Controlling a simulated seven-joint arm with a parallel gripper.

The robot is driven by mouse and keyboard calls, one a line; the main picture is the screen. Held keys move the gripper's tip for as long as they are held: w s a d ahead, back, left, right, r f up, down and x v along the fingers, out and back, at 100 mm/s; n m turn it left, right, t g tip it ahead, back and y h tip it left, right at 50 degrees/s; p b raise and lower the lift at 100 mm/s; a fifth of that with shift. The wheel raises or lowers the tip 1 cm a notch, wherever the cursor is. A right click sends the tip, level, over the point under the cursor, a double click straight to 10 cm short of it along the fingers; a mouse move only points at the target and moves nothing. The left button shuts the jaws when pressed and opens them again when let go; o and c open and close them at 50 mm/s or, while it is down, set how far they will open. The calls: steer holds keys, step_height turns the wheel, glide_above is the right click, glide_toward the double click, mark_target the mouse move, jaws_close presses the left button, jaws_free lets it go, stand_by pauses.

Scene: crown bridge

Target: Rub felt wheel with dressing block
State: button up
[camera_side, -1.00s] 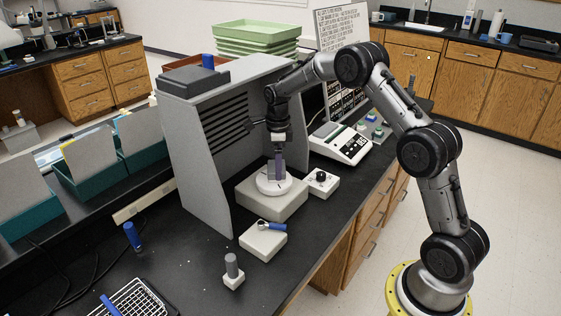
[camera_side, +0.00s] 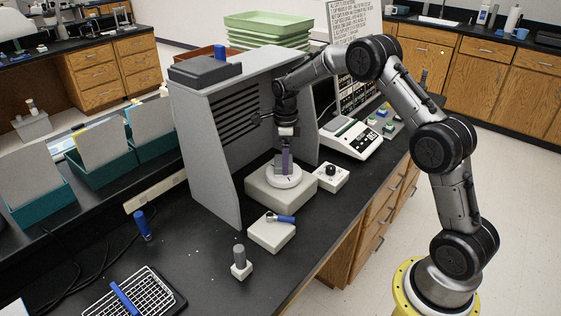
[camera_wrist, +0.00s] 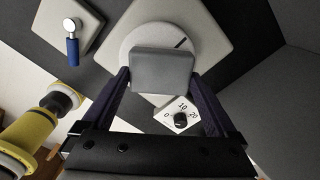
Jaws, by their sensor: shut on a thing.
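The felt wheel is a pale round disc (camera_side: 284,181) lying flat on a square light base (camera_side: 281,195) in the open grey enclosure. In the wrist view the wheel (camera_wrist: 133,43) carries a dark radial mark. The dressing block is a grey rounded block (camera_wrist: 162,72), held between my dark purple fingers. My gripper (camera_side: 286,168) is shut on it and points down over the wheel. The block covers part of the wheel in the wrist view. I cannot tell whether block and wheel touch. In the side view the fingers largely hide the block.
A dial box (camera_side: 330,178) marked 0, 10, 20 sits right of the wheel base. A pad with a blue-handled tool (camera_side: 272,232) and a small grey post (camera_side: 239,258) stand in front. The grey enclosure wall (camera_side: 208,155) rises left of my gripper.

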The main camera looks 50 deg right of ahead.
steer(key=shift+d, duration=1.9)
step_height(320, 180, up, 8)
steer(key=shift+r, duration=0.15)
steer(key=shift+a, duration=0.1)
